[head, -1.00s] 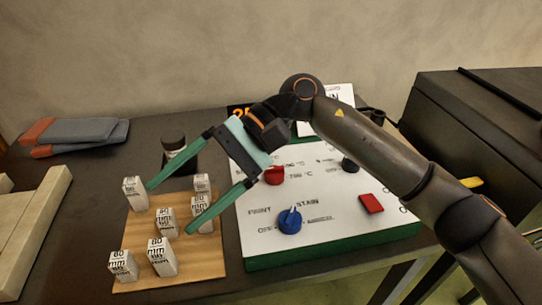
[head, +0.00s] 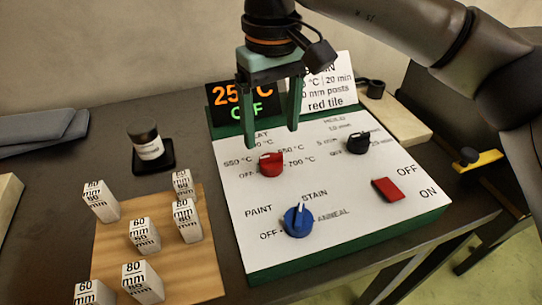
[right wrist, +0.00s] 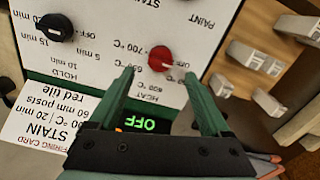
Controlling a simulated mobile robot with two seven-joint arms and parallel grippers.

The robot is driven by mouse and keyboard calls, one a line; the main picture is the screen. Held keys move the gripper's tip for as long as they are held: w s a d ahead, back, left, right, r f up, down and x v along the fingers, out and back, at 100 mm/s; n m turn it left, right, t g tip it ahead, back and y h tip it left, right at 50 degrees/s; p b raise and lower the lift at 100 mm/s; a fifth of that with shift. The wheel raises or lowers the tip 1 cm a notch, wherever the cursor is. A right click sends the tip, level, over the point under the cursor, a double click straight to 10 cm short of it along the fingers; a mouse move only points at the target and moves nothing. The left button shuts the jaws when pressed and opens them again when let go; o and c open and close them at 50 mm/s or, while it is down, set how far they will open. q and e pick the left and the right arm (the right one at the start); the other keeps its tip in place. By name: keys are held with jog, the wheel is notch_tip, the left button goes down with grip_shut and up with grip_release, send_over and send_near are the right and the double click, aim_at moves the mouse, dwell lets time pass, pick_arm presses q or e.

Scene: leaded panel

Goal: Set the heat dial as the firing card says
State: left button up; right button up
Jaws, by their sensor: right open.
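The red heat dial (head: 271,164) is on the white panel, ringed by printed temperatures including 550, 650 and 700 °C; it also shows in the right wrist view (right wrist: 160,58). Its light mark seems to face the OFF side. My right gripper (head: 270,133) points down, open and empty, just behind and above the dial, not touching it. The firing card (head: 322,88) stands behind the panel. It reads STAIN, 20 min, 60 mm posts and red tile; my gripper partly covers its temperature, which I cannot read fully. My left gripper is out of view.
The display (head: 228,103) reads 25 °C and OFF. The blue dial (head: 298,221) points toward STAIN. A black hold dial (head: 358,143) and a red switch (head: 386,190) are to the right. Several white posts (head: 143,235) stand on a wooden board. A jar (head: 147,143) stands behind them.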

aim_at(271, 156)
notch_tip(271, 156, down, 7)
jog(key=shift+r+b, duration=0.1)
jog(key=shift+b, duration=0.3)
grip_shut()
dwell(0.5)
